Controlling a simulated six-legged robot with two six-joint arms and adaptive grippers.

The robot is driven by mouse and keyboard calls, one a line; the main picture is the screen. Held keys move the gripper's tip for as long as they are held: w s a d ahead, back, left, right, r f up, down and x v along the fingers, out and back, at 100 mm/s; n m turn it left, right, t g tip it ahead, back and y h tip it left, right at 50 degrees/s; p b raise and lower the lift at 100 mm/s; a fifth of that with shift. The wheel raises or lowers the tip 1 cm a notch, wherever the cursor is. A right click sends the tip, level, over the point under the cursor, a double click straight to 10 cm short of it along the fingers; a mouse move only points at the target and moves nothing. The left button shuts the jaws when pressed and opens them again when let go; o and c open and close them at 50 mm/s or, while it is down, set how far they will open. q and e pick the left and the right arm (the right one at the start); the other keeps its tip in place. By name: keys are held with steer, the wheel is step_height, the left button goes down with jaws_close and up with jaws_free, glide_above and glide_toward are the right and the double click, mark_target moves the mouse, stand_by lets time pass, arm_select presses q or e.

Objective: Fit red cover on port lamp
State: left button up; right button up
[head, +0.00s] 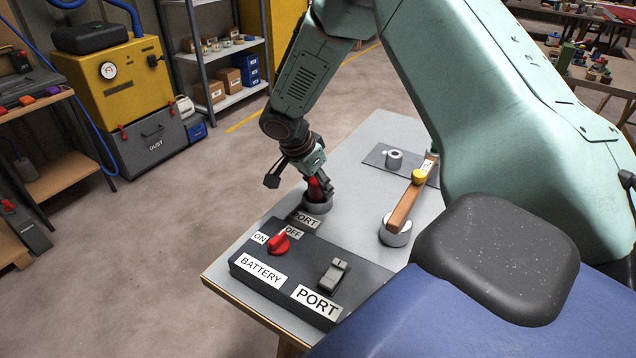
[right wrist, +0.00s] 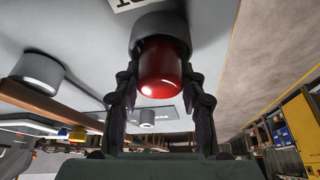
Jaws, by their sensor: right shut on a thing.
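My right gripper (head: 319,187) is over the port lamp, a grey round base (head: 318,206) beside a partly hidden PORT label (head: 306,221). It is shut on the red cover (right wrist: 163,72), a glossy dome that shows between the two fingers in the right wrist view. The cover's far end is at the mouth of the grey lamp base (right wrist: 161,27) and lines up with it. I cannot tell whether it is fully seated. In the head view only a bit of red shows between the fingers. My left gripper is not in view.
A black switch box (head: 300,262) with a red BATTERY knob (head: 279,243) and a PORT rocker switch (head: 333,274) stands at the bench front.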

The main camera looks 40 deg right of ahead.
steer(key=shift+f, duration=0.2)
stand_by(0.5)
steer(key=o, duration=1)
steer(key=shift+o, duration=0.5)
steer(key=o, duration=0.3)
steer(key=shift+r, duration=0.1)
steer(key=shift+r+p, duration=2.7)
steer(key=shift+r, duration=1.25)
steer(key=shift+a, duration=0.1)
